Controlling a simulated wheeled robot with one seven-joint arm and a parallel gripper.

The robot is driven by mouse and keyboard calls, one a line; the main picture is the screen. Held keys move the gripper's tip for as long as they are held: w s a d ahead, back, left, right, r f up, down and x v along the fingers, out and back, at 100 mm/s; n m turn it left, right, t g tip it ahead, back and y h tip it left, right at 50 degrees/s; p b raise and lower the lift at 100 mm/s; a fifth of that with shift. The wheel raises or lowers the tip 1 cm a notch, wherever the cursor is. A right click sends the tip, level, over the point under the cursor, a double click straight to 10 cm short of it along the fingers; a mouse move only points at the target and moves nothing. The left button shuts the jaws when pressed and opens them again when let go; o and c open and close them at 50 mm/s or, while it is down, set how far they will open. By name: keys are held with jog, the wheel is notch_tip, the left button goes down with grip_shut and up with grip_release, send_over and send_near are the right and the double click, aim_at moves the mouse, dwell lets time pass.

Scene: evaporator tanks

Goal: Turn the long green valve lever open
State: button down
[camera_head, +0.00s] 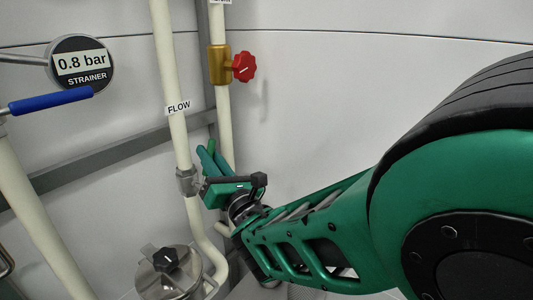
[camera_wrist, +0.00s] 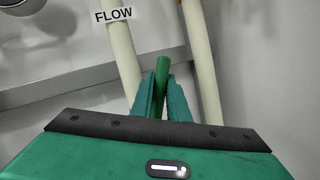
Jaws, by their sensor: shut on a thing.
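The long green valve lever (camera_wrist: 161,70) shows in the wrist view as a green bar standing between my two fingers. My gripper (camera_wrist: 160,85) is shut on it, one finger on each side, and the lever's tip sticks out beyond the fingertips. In the head view my gripper (camera_head: 209,153) is at the silver valve body (camera_head: 187,181) on the cream pipe with the FLOW label (camera_head: 178,106). There the lever is hard to tell from my green fingers. Its lower part is hidden by my gripper.
A blue lever (camera_head: 50,100) is at the left below the STRAINER gauge (camera_head: 82,64) reading 0.8 bar. A red knob (camera_head: 243,66) is on another cream pipe (camera_head: 223,120). A lidded steel vessel (camera_head: 168,275) stands below. The wall right of the pipes is bare.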

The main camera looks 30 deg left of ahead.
jog(key=shift+s+n+g+y, duration=0.3)
jog(key=shift+s+n+y, duration=0.15)
jog(key=shift+n, duration=0.65)
jog(key=shift+f, duration=0.1)
jog(key=c, duration=1.9)
grip_release()
jog(key=shift+o, duration=0.9)
jog(key=shift+s, duration=0.1)
jog(key=v, duration=1)
jog(key=shift+d, duration=0.35)
